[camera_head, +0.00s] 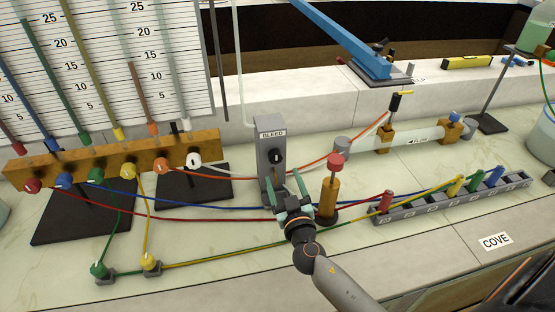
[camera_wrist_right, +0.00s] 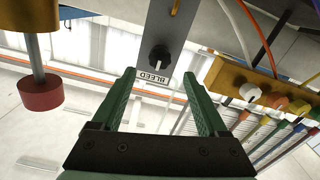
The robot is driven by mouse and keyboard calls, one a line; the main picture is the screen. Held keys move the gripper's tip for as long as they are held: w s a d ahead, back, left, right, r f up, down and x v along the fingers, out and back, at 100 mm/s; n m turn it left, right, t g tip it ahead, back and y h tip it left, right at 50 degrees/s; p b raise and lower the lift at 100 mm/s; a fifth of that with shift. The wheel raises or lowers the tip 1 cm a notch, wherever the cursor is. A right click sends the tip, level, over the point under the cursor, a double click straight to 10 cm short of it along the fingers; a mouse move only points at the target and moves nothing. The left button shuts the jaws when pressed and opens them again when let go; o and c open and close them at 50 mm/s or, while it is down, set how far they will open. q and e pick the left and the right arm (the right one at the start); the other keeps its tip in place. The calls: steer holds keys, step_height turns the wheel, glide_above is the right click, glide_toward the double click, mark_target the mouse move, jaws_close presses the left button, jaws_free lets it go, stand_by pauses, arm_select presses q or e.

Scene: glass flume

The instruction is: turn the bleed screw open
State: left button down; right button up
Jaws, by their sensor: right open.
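The bleed screw (camera_head: 276,157) is a black knob on the front of an upright grey post (camera_head: 266,180) labelled BLEED. The knob also shows in the right wrist view (camera_wrist_right: 159,57), ahead of the fingers and roughly centred between them. My right gripper (camera_head: 283,175) is just in front of and below the knob in the head view, its green fingers spread apart. In the right wrist view the gripper (camera_wrist_right: 159,76) is open and empty, with no visible contact with the knob. My left gripper is not in view.
A brass post with a red cap (camera_head: 335,165) stands close right of the gripper. Coloured tubes cross the bench around the post. A grey rack (camera_head: 410,212) of coloured pegs is at right. The front bench is mostly clear.

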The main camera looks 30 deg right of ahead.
mark_target(276, 161)
steer(key=p+x, duration=0.1)
steer(key=x, duration=0.5)
steer(key=shift+w+d, duration=0.1)
steer(key=shift+w, duration=0.2)
jaws_close()
stand_by(0.4)
